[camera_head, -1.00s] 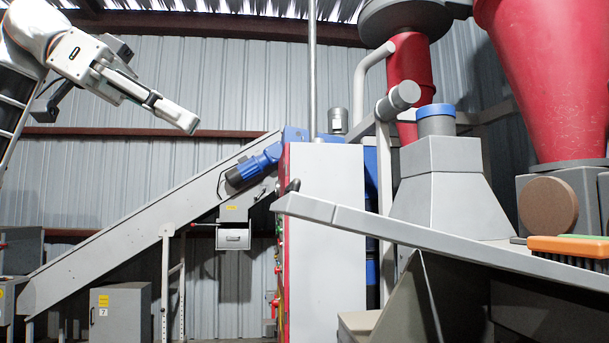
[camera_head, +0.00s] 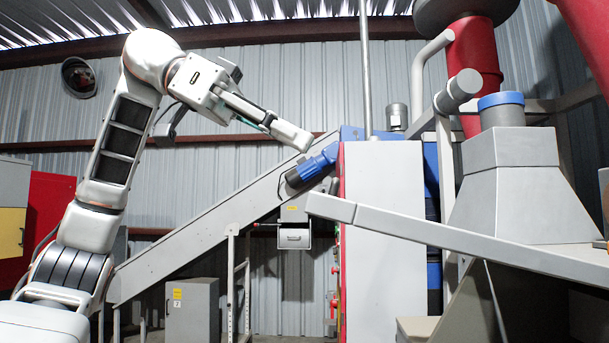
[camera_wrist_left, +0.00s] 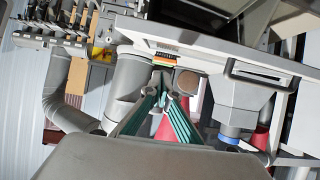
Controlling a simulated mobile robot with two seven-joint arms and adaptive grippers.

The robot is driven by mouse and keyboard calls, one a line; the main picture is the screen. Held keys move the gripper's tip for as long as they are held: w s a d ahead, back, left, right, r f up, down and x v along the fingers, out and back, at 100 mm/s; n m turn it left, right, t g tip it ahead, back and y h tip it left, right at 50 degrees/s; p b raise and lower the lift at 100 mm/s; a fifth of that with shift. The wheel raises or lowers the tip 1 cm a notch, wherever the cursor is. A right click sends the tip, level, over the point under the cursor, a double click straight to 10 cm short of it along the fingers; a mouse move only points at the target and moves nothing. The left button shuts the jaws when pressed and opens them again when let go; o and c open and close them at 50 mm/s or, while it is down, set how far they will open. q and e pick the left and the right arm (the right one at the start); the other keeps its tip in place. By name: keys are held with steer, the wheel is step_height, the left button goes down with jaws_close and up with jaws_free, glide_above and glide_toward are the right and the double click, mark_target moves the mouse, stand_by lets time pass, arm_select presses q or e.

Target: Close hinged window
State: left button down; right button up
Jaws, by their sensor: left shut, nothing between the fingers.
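I cannot pick out a hinged window for certain in either view. My left gripper (camera_head: 303,140) is raised in front of the far wall, above the upper end of the sloping conveyor in the head picture. It is shut and empty, with its tips pointing right and down. In the left wrist view its green-lined fingers (camera_wrist_left: 163,100) meet at the tips, apart from the machine parts beyond. My right gripper is in neither view.
A long grey ledge (camera_head: 430,231) juts in from the right, near the white machine cabinet (camera_head: 385,240). The inclined conveyor (camera_head: 205,228) and a small grey cabinet (camera_head: 192,308) stand behind. A grey hopper (camera_head: 515,190) is at right.

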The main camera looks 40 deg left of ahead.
arm_select(q)
steer(key=x, duration=0.3)
steer(key=shift+f, duration=0.25)
steer(key=f, duration=0.2)
steer(key=a+f, duration=0.1)
steer(key=shift+s+f, duration=0.15)
steer(key=shift+s, duration=0.15)
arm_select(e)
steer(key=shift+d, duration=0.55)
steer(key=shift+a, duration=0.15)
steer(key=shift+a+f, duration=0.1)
